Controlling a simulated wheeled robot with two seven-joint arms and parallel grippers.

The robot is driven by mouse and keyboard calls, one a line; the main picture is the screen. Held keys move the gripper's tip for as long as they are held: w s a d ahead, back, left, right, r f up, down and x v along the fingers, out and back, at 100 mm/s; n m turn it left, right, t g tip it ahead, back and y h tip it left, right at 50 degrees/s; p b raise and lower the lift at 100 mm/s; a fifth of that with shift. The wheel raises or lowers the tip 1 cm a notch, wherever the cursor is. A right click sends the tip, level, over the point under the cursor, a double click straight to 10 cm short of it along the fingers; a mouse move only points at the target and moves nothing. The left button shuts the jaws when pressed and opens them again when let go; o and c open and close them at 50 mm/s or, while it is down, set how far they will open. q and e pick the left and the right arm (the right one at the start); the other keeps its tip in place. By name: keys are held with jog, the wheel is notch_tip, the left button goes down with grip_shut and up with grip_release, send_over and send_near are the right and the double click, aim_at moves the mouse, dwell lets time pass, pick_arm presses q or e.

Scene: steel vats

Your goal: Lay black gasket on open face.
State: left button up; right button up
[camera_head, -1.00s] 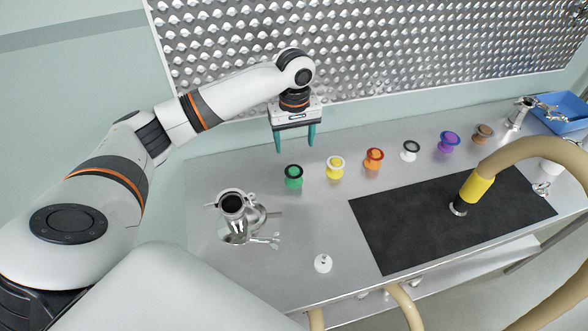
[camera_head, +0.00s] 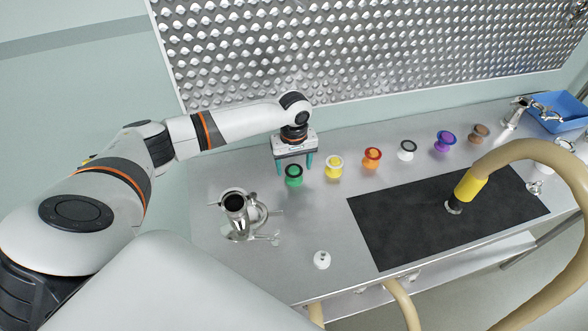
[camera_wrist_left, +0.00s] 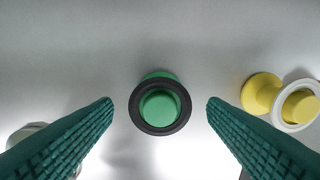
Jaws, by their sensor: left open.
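The black gasket (camera_wrist_left: 160,130) is a dark ring seated around the top of a green spool-shaped holder (camera_head: 293,181) near the back left of the steel bench. My left gripper (camera_head: 294,165) is open above this holder, pointing down. In the left wrist view its two ribbed green fingers (camera_wrist_left: 160,102) lie on either side of the ring, with a gap on both sides. The steel pipe fitting (camera_head: 236,222) stands at the front left of the bench, its round open face (camera_head: 234,202) turned upward and dark inside. My right gripper is out of view.
A yellow holder with a white ring (camera_head: 334,167) stands right of the green one, followed by several other coloured holders. A black mat (camera_head: 400,225) carries the yellow-cuffed end of a beige hose (camera_head: 468,186). A small white knob (camera_head: 321,260) sits at the front. A blue bin (camera_head: 560,112) is far right.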

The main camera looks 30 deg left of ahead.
pick_arm(q)
jog(key=shift+f+p, duration=0.2)
jog(key=shift+p, duration=0.2)
dwell(0.5)
jog(key=c, duration=1.1)
